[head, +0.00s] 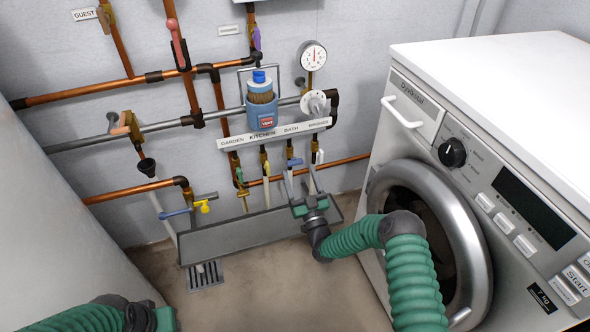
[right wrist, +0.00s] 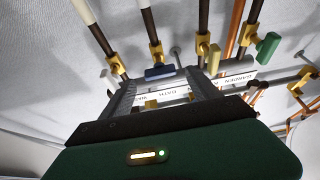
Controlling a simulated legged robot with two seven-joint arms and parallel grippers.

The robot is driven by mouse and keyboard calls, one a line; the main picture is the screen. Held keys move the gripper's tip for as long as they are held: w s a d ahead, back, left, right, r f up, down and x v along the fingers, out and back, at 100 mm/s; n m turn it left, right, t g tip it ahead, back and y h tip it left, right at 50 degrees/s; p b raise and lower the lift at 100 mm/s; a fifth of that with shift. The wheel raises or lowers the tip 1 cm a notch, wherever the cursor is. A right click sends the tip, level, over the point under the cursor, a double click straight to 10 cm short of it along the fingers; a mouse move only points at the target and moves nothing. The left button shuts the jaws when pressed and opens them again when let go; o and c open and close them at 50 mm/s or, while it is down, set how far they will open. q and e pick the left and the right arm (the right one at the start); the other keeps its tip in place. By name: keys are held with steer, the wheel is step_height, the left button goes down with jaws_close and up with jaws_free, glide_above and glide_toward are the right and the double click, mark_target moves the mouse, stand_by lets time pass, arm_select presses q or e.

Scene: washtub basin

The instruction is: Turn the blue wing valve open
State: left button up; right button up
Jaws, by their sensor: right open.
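The blue wing valve (head: 294,162) sits on the pipe below the BATH label, on the manifold against the back wall. Its blue handle lies roughly crosswise to the pipe. In the right wrist view the blue handle (right wrist: 160,72) shows just beyond my fingertips, on a yellow fitting. My right gripper (head: 308,198) is open and empty, just below and in front of the valve. In the right wrist view its fingers (right wrist: 165,92) are spread, and I see no contact with the handle. Only part of my left arm shows at the bottom left; its fingers are not visible.
A green valve (head: 240,174) and a yellow one (head: 266,168) hang left of the blue valve, a white one (head: 319,156) right. A grey trough (head: 222,242) runs below. A washing machine (head: 405,120) stands close on the right.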

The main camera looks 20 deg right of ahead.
mark_target(295, 161)
steer(key=b+x, duration=0.1)
steer(key=x, duration=0.3)
steer(key=shift+w+b, duration=0.25)
steer(key=shift+b, duration=0.05)
steer(key=shift+w+r, duration=0.15)
steer(key=shift+w, duration=0.05)
arm_select(q)
steer(key=shift+s+x, duration=0.25)
steer(key=shift+x, duration=0.95)
steer(key=shift+f, duration=0.1)
arm_select(e)
steer(key=shift+c, duration=0.3)
steer(key=c, duration=1.3)
